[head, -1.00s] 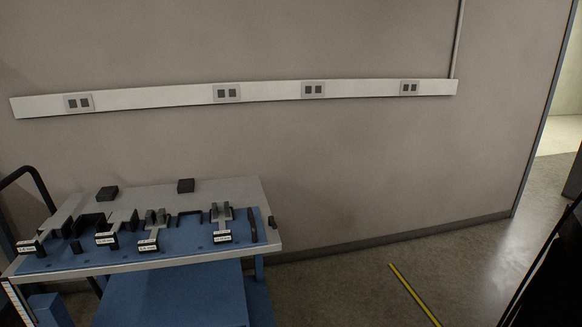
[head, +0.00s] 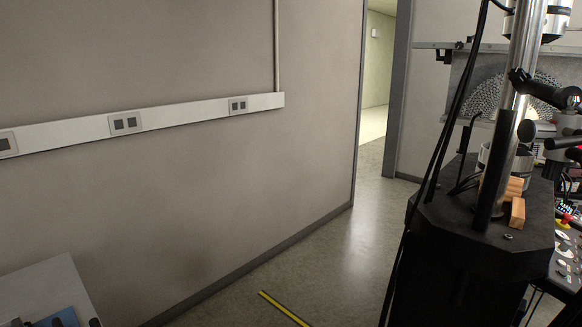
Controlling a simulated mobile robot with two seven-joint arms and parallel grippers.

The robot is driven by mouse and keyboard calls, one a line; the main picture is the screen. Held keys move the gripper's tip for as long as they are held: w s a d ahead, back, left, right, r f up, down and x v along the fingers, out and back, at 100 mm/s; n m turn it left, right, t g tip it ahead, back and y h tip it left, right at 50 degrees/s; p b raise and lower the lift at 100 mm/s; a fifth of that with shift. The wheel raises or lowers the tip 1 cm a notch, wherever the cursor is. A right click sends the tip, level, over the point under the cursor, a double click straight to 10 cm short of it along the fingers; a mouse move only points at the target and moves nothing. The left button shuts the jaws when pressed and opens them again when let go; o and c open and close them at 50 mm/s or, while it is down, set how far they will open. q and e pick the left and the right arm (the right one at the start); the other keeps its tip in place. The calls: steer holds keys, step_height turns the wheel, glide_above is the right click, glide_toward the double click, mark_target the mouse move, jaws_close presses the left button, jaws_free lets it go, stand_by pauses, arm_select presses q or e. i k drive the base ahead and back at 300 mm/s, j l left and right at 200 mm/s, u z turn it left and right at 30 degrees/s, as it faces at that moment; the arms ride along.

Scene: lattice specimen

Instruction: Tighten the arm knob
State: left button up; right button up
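A black testing machine (head: 480,235) stands at the right of the head view, with a bright steel column (head: 518,80) rising from its top. A black jointed arm (head: 545,91) is clamped to the column and reaches right. A round dark knob-like part (head: 527,131) shows beside the column, below that arm. I cannot tell whether it is the arm knob, or how tight any knob is. The right side of the arm is cut off by the picture edge. Neither of my grippers is in view.
Wooden blocks (head: 517,212) sit on the machine's top. A control panel with a red button (head: 565,220) is at the right edge. A cart (head: 45,293) shows at lower left. The floor (head: 350,250) between is clear, with a yellow strip (head: 284,308) and a doorway behind.

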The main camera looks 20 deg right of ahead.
mark_target(518, 75)
steer(key=i+l+z, duration=0.25)
steer(key=i, duration=0.3)
steer(key=i+j+z, duration=0.1)
steer(key=i+z, duration=0.2)
steer(key=i, duration=0.2)
steer(key=i+z, duration=0.1)
steer(key=i, duration=1.1)
steer(key=i+j+z, duration=0.1)
steer(key=i, duration=1.1)
steer(key=i+z, duration=0.2)
steer(key=z, duration=0.2)
steer(key=i+j+z, duration=0.1)
steer(key=z, duration=0.3)
steer(key=i+z, duration=0.1)
steer(key=z, duration=2.15)
